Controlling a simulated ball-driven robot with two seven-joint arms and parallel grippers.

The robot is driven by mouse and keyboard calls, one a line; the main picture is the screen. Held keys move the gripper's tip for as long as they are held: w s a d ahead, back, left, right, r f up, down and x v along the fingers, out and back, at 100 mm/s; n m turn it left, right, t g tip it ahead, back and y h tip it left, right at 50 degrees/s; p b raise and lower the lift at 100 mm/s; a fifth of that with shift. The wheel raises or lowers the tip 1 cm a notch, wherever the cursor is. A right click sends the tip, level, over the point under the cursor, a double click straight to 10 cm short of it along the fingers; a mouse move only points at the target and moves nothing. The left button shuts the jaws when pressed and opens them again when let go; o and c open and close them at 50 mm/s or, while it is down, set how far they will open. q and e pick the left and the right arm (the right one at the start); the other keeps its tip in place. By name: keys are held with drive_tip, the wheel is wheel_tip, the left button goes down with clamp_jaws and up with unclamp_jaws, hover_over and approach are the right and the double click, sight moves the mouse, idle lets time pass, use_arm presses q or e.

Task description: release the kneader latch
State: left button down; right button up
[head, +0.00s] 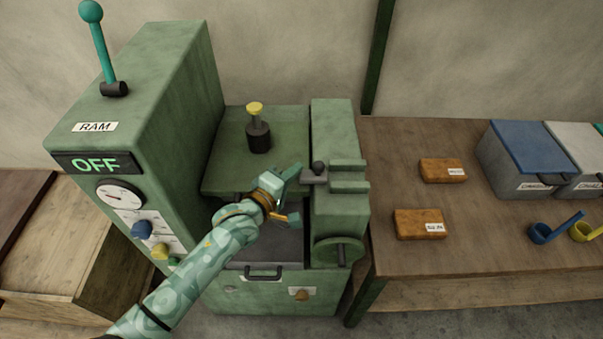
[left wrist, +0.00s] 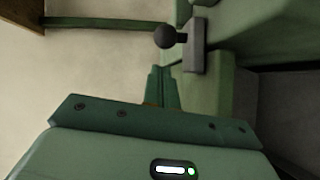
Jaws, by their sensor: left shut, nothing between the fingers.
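The kneader (head: 335,120) is a green machine in the middle of the head view. Its latch (head: 313,177) is a short grey bar with a black ball knob (head: 318,167), at the inner edge of the right-hand housing. In the left wrist view the latch bar (left wrist: 196,45) and its knob (left wrist: 166,36) show just beyond my fingertips. My left gripper (head: 295,172) is shut and empty, close to the left of the latch. Its closed fingers (left wrist: 162,86) point towards the bar; I cannot tell whether they touch it. My right gripper is out of view.
A tall green cabinet (head: 170,85) with a RAM lever (head: 101,50) and an OFF display (head: 97,163) stands left. A yellow-topped plunger (head: 257,130) rises from the kneader. The wooden table (head: 390,260) on the right holds orange blocks (head: 421,223), bins (head: 520,165) and scoops (head: 556,228).

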use_arm(q)
drive_tip(key=shift+w+d+f, duration=0.15)
drive_tip(key=shift+w+d, duration=0.05)
drive_tip(key=shift+d, duration=0.8)
drive_tip(key=d, duration=0.4)
drive_tip(key=shift+s+d, duration=0.1)
drive_tip(key=shift+d, duration=0.2)
drive_tip(key=shift+a, duration=0.1)
